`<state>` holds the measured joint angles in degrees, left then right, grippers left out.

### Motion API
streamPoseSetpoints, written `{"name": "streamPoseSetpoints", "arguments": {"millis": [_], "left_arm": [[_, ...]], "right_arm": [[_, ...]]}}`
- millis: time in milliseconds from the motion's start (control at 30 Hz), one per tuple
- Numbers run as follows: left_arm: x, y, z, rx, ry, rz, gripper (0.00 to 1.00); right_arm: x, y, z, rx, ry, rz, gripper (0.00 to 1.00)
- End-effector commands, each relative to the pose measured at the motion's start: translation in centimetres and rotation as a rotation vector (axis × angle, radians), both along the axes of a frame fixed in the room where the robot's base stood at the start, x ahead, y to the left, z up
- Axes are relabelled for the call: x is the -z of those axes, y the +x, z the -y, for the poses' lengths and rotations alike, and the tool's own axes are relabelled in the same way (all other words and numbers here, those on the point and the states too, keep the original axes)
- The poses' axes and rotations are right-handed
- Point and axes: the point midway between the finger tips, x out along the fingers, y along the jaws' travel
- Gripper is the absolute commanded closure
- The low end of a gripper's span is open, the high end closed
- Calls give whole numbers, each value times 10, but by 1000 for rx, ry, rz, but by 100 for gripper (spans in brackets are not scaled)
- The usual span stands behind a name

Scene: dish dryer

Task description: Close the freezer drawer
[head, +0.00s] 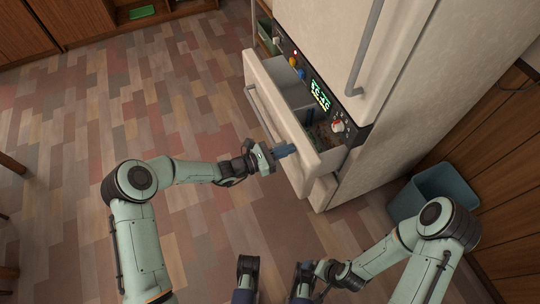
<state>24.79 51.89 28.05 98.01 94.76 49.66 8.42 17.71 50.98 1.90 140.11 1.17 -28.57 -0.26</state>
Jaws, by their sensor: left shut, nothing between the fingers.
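The freezer drawer (290,132) stands pulled out from the lower front of the white fridge (325,42). Its pale front panel carries a long bar handle (268,118), and its inside shows a divider and some contents. My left gripper (284,150) is shut and empty, with its blue fingertips at the outer face of the drawer front, near its lower end. I cannot tell whether they touch it. My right gripper (274,284) is low in the head view, its two fingers apart, away from the drawer.
A control panel (319,92) with knobs and a lit display runs above the drawer. A blue-grey bin (434,188) stands right of the fridge by wooden cabinets. Wooden shelving (95,22) is at the upper left. The tiled floor left of the drawer is clear.

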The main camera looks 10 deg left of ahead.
Motion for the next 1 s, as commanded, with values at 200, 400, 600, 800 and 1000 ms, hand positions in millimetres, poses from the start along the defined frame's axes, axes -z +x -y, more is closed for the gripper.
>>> {"name": "streamPoseSetpoints", "arguments": {"millis": [200, 400, 600, 800, 1000], "left_arm": [[2, 22, 38, 3, -3, 1, 100], [2, 41, 69, 2, -3, 2, 100], [2, 58, 95, 1, -2, 1, 100], [1, 69, 113, 1, -2, 0, 100], [0, 74, 121, 1, 0, 0, 100]], "right_arm": [[13, 14, 7, 16, -19, 37, 0], [25, 30, 15, 34, -40, 80, 0], [36, 47, 23, 51, -60, 122, 0], [43, 57, 29, 62, -74, 150, 0], [46, 63, 32, 68, -82, 168, 0]]}}
